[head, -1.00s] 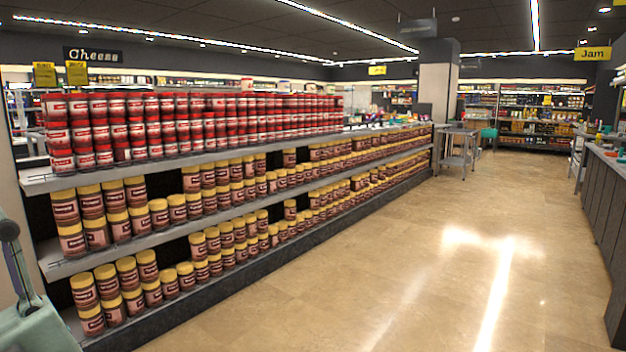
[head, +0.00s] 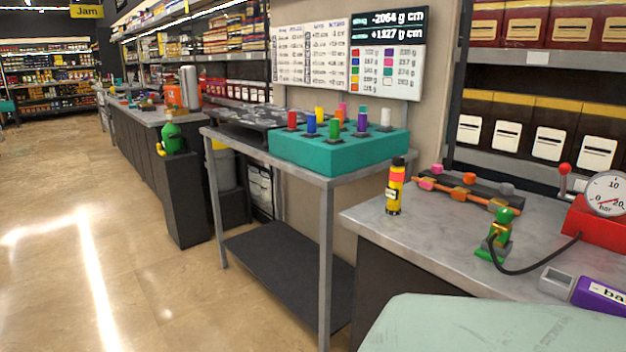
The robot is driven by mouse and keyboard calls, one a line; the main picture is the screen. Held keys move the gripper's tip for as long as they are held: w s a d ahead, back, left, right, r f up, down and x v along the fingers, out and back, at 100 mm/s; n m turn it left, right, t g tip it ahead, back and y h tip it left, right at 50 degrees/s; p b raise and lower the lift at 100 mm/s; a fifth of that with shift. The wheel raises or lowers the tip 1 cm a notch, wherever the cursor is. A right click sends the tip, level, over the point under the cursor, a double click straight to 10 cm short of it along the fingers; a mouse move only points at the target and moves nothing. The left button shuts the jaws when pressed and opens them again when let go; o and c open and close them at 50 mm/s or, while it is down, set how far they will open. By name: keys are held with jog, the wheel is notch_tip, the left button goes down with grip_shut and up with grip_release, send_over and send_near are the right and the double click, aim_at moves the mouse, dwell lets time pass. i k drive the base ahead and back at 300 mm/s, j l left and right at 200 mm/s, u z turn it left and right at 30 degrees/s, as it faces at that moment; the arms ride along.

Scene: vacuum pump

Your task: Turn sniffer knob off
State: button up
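My gripper is not in view. Nothing in the head view is clearly marked as a sniffer. A yellow and black upright canister with a dark top (head: 396,186) stands near the left edge of the grey counter (head: 385,222) at right. Behind it lies a manifold with an orange pipe and coloured knobs (head: 466,192). A red box with a round dial gauge (head: 606,194) and a red-balled lever (head: 564,176) sits at the far right. A black hose joins it to a small green fitting (head: 497,236). I cannot tell which knob is the sniffer's or how it is set.
A purple labelled device (head: 598,296) lies at the counter's front right. A metal table (head: 330,180) left of the counter carries a teal block with coloured pegs (head: 340,152). A dark cabinet (head: 182,200) stands further left. The floor at left (head: 100,230) is clear.

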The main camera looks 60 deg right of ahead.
aim_at(398, 162)
jog(key=z, duration=2.25)
